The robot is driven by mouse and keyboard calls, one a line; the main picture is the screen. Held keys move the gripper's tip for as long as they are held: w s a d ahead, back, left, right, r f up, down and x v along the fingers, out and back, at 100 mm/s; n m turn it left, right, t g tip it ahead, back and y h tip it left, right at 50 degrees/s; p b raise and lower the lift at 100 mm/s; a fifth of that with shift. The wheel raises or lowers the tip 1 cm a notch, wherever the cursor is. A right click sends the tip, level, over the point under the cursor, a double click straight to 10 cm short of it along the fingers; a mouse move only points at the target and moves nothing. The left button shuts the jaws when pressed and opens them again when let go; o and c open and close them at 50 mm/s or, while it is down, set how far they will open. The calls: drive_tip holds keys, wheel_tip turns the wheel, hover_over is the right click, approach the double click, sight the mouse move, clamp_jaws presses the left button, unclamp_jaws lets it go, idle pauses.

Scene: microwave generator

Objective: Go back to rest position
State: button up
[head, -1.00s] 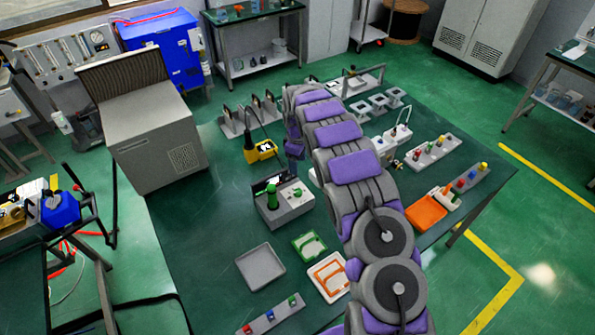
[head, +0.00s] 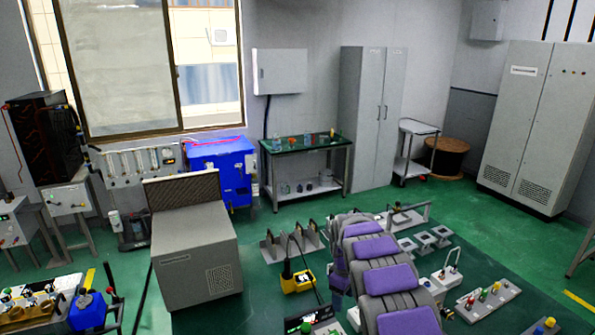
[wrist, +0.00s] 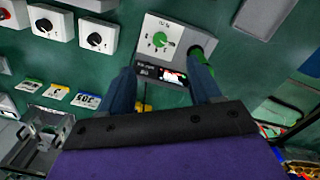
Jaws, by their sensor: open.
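My arm (head: 388,280) reaches out over the dark green table (head: 265,270) in the head view. My gripper hangs at its far end, with its fingers partly hidden by the arm there. In the wrist view my gripper (wrist: 163,82) is open, its two fingers apart with nothing held between them. Beyond the fingertips is a grey control box (wrist: 150,25) with a green dial and a small display. A green knob (wrist: 197,54) stands beside the right finger; I cannot tell whether they touch.
A large grey machine (head: 197,265) stands left of the arm. A yellow tool holder (head: 297,282) and upright grey plates (head: 292,240) stand near my gripper. Boxes with black dials (wrist: 98,37) and a grey tray (wrist: 264,15) lie around it in the wrist view.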

drive_tip(key=s+d+r+m+b, duration=0.1)
drive_tip(key=s+r+m+b, duration=0.15)
drive_tip(key=s+r, duration=0.55)
drive_tip(key=s+d+r+m+b, duration=0.1)
drive_tip(key=s+r+m, duration=0.3)
drive_tip(key=s, duration=0.9)
drive_tip(key=s+a+f+m+b, duration=0.1)
drive_tip(key=s+m, duration=0.1)
drive_tip(key=s, duration=1.3)
drive_tip(key=s+a+f+m+g+b, duration=0.1)
drive_tip(key=s+a+b, duration=0.1)
drive_tip(key=s, duration=1.3)
drive_tip(key=shift+f+m+g, duration=0.15)
drive_tip(key=shift+m+g, duration=0.15)
drive_tip(key=shift+m, duration=0.05)
